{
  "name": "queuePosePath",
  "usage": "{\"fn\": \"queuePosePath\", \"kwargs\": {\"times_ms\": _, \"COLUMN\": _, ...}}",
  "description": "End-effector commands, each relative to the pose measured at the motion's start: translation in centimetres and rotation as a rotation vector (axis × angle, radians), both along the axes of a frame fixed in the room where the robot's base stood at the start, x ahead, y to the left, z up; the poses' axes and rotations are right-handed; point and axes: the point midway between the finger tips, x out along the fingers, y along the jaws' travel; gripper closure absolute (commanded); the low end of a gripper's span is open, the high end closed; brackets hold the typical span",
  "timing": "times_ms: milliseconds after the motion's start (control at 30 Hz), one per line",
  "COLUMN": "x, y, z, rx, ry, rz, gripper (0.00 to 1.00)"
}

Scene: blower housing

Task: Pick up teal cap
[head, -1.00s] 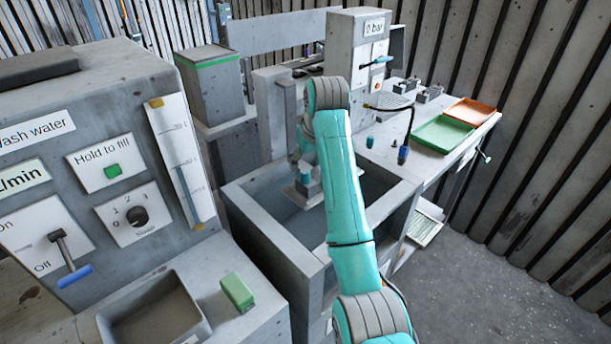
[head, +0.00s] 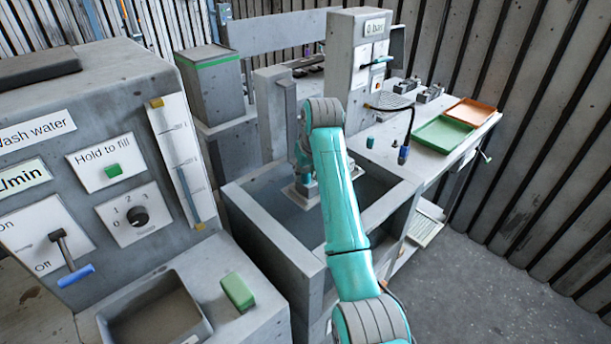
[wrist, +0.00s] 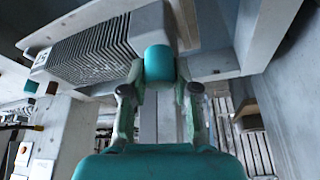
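In the wrist view a teal cap (wrist: 159,63), a smooth short cylinder, shows between the fingers of my gripper (wrist: 160,80), beside a grey finned block (wrist: 92,52). The fingers flank the cap, but I cannot tell whether they touch it. In the head view my gripper (head: 304,176) is low inside the grey basin, over a pale flat plate (head: 300,197); the arm partly hides it, and the cap there is not clear. Another small teal piece (head: 370,142) stands on the bench to the right.
The basin walls (head: 270,232) surround my gripper closely. On the bench (head: 430,165) are a blue-tipped hose nozzle (head: 403,154), a green tray (head: 444,134) and an orange tray (head: 472,114). A wash-water panel (head: 90,150) stands at left. The floor at right is clear.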

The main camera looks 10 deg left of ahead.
Motion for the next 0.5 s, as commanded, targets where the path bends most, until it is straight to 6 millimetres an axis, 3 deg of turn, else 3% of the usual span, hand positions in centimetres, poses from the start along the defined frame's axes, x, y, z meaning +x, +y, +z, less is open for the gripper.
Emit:
{"fn": "queuePosePath", "kwargs": {"times_ms": 300, "x": 0.0, "y": 0.0, "z": 0.3, "rx": 0.001, "ry": -0.001, "rz": 0.000, "gripper": 0.94}}
{"fn": "queuePosePath", "kwargs": {"times_ms": 500, "x": 0.1, "y": 0.0, "z": 3.1, "rx": 0.001, "ry": -0.004, "rz": 0.000, "gripper": 0.94}}
